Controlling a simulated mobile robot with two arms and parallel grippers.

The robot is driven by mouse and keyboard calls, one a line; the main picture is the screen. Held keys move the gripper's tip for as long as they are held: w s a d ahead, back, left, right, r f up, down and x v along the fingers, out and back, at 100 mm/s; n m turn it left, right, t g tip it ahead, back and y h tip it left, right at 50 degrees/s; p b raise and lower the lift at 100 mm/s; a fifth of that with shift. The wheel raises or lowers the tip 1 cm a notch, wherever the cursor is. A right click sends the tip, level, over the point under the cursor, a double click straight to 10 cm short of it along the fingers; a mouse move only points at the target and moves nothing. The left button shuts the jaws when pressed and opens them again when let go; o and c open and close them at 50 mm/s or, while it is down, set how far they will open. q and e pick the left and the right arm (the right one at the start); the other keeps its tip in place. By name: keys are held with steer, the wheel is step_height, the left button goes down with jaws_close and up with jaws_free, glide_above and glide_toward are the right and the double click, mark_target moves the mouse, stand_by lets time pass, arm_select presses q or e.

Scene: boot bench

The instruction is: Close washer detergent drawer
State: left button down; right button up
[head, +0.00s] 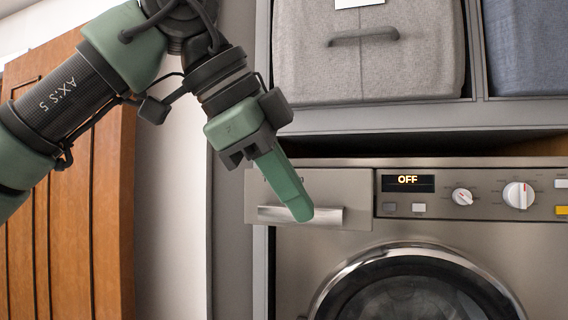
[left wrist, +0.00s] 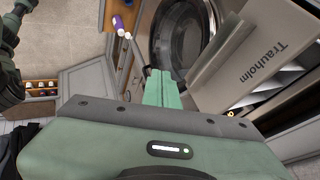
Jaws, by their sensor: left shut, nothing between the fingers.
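The washer's detergent drawer (head: 349,187) has a steel front with a wide bright handle (head: 329,216), left of the washer's display in the head view. In the left wrist view the drawer front (left wrist: 238,75), marked "Trauholm", stands out from the washer, with pale compartments (left wrist: 283,82) showing behind it. My left gripper (head: 300,213) is shut and empty. Its green fingers point down and overlap the drawer front and handle in the head view; whether they touch is unclear. They also show in the left wrist view (left wrist: 162,88), beside the drawer front. My right gripper is not in view.
The washer's round door (head: 415,285) is below, and its knobs (head: 518,195) are to the right. A grey fabric bin (head: 370,70) sits on the shelf above. A wooden door (head: 85,200) stands at the left. Bottles (left wrist: 118,24) show in the left wrist view.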

mark_target(323, 211)
arm_select(q)
steer(key=w+d+f, duration=0.1)
steer(key=w+d+f+p, duration=0.1)
steer(key=d, duration=0.1)
steer(key=shift+w+d+f, duration=0.15)
steer(key=shift+w+d, duration=0.05)
steer(key=shift+d, duration=0.05)
steer(key=shift+w+d+p, duration=0.15)
steer(key=shift+w+p, duration=0.3)
steer(key=shift+w, duration=0.05)
steer(key=shift+w+d+p, duration=0.15)
steer(key=shift+w+p, duration=0.3)
steer(key=shift+w, duration=0.05)
steer(key=shift+w+a, duration=0.15)
steer(key=shift+w, duration=0.25)
steer(key=shift+f, duration=0.1)
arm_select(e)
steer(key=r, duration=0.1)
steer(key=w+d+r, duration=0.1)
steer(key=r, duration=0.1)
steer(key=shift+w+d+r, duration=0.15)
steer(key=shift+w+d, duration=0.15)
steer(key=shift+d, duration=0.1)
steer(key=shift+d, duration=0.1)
